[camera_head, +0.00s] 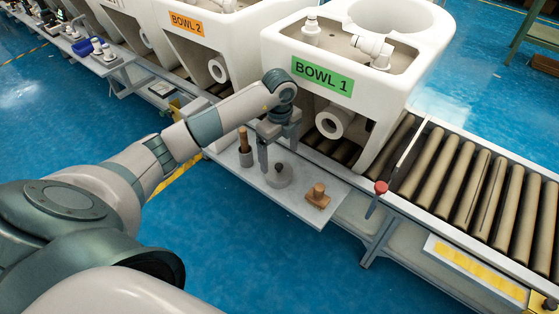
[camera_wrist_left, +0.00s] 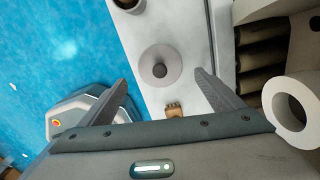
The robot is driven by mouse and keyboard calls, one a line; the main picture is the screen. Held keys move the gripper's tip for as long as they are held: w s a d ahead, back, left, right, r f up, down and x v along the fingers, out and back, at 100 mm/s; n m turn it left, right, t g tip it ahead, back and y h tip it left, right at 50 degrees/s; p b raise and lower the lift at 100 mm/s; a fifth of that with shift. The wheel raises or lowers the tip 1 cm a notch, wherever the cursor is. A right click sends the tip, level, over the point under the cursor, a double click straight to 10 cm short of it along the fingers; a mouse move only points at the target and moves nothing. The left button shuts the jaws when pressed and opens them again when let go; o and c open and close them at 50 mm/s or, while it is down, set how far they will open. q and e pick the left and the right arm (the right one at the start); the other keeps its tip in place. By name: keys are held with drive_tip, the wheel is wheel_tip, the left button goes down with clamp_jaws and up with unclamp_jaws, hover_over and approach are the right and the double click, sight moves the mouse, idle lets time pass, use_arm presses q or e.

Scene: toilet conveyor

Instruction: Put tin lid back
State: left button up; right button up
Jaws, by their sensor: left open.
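A round grey tin lid (camera_head: 279,180) with a dark knob is on the light side shelf beside the conveyor. It also shows in the left wrist view (camera_wrist_left: 150,77), where the knob sits at its middle. I cannot tell whether a tin stands under it. My left gripper (camera_head: 277,158) is open, pointing down close above the lid. In the left wrist view its two fingers (camera_wrist_left: 161,82) are spread, with the lid between and beyond them, not gripped. A small grey cylinder with a brown handle (camera_head: 244,143) stands left of the lid. My right gripper is not in view.
A brown block with a knob (camera_head: 318,196) lies on the shelf (camera_head: 298,211) at right. The white BOWL 1 toilet (camera_head: 375,101) stands on the roller conveyor (camera_head: 475,190) behind. A red button (camera_head: 381,187) sticks up at the conveyor edge. Blue floor lies in front.

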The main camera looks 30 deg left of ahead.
sight(280, 166)
use_arm(q)
wheel_tip(280, 166, up, 7)
idle(0.3)
idle(0.5)
